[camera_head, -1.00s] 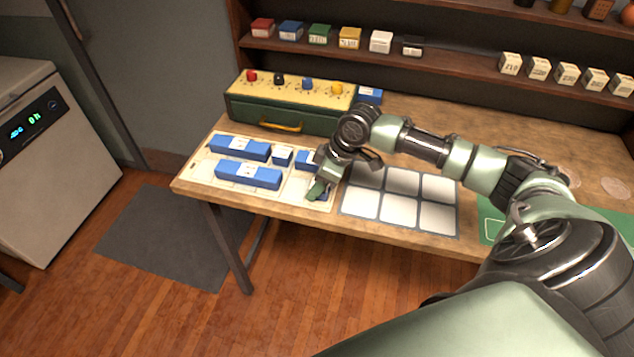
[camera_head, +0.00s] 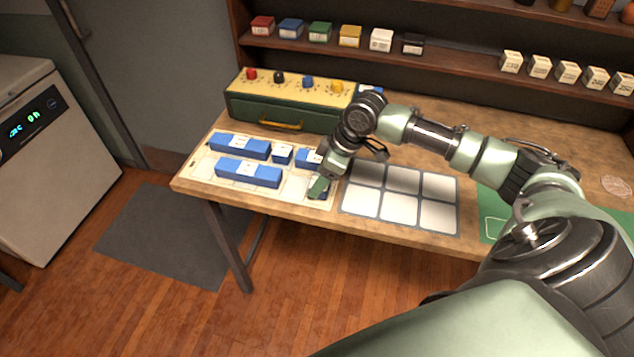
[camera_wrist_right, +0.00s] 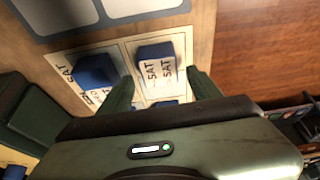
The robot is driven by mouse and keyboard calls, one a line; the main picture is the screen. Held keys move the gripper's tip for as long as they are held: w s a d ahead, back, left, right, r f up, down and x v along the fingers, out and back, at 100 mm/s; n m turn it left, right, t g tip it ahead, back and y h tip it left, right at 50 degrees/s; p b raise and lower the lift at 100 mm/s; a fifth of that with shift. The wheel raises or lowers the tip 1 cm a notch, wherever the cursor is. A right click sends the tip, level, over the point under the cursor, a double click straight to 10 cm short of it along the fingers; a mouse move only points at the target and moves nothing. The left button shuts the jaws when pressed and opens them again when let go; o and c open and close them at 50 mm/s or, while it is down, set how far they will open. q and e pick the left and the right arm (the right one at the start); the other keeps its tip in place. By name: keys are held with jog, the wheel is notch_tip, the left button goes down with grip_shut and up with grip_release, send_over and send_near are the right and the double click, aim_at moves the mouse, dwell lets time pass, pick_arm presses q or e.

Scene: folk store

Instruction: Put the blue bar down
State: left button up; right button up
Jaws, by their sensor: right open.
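A short blue bar (camera_wrist_right: 155,52) with a white label marked SAT lies on the pale lettered tray sheet (camera_wrist_right: 128,50) in the right wrist view. My right gripper (camera_wrist_right: 160,88) is open, its two fingers apart on either side of the bar's near end. In the head view my right gripper (camera_head: 319,187) hangs low over the right end of the tray sheet and mostly hides this bar. Two long blue bars (camera_head: 239,147) (camera_head: 248,173) and a small blue block (camera_head: 282,155) lie to its left. Another blue bar (camera_head: 307,158) is partly behind the gripper. My left gripper is not in view.
A green box with a yellow knobbed top (camera_head: 290,105) stands behind the bars. A panel of white squares (camera_head: 400,200) lies right of the gripper. Shelves (camera_head: 450,60) with small boxes run along the back. The table's front edge is close.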

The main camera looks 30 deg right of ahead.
jog(key=v, duration=0.9)
jog(key=shift+r+b, duration=0.35)
jog(key=shift+b, duration=0.05)
jog(key=shift+s+d, duration=0.15)
